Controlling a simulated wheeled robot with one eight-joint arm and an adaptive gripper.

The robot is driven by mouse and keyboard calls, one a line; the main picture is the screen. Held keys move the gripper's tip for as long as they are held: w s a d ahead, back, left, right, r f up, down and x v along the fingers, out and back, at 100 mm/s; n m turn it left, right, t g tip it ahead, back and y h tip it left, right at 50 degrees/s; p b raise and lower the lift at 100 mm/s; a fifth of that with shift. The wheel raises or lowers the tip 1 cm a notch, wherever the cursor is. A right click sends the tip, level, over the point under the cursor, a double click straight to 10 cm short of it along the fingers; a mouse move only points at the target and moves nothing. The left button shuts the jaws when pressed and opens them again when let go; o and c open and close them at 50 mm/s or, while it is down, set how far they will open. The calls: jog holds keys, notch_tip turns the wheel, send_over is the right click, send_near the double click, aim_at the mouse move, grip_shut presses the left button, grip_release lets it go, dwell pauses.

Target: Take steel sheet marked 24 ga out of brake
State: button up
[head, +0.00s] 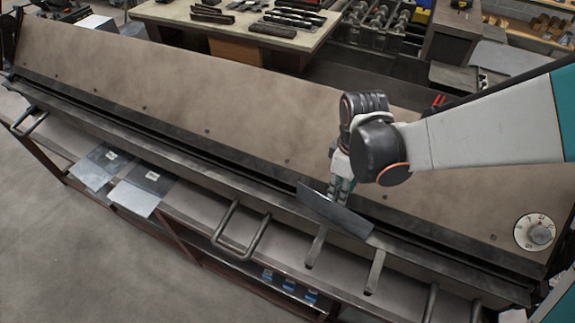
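A small dark steel sheet (322,209) sits tilted at the long slot of the brake (190,110), right of the middle, with its near face showing. No 24 ga mark can be read on it. My gripper (341,190) reaches down to the sheet's upper edge, with its fingers at that edge. The fingertips are small and partly hidden, so I cannot tell whether they are closed on the sheet. Whether the sheet's lower edge is still inside the slot is also unclear.
Two labelled sheets (98,169) (148,180) lie on the ledge at the left. Bent handles (240,232) stick out at the brake's front. A dial (540,233) is at the right end. A bench with tools (240,18) stands behind. Open floor (70,260) is at lower left.

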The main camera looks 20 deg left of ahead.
aim_at(333, 206)
jog(key=f+b, duration=0.1)
jog(key=f, duration=0.1)
jog(key=f+b, duration=0.1)
jog(key=f, duration=0.1)
jog(key=f+b, duration=0.1)
jog(key=f, duration=0.1)
jog(key=shift+s+a+f+b, duration=0.1)
jog(key=shift+a+f+b, duration=0.2)
jog(key=shift+a+f, duration=0.05)
jog(key=f+b, duration=0.1)
jog(key=f, duration=0.2)
jog(key=f+b, duration=0.1)
jog(key=f, duration=0.1)
jog(key=shift+a+f+b, duration=0.1)
jog(key=shift+a+b, duration=0.2)
jog(key=shift+d, duration=0.1)
jog(key=shift+c, duration=0.6)
grip_shut()
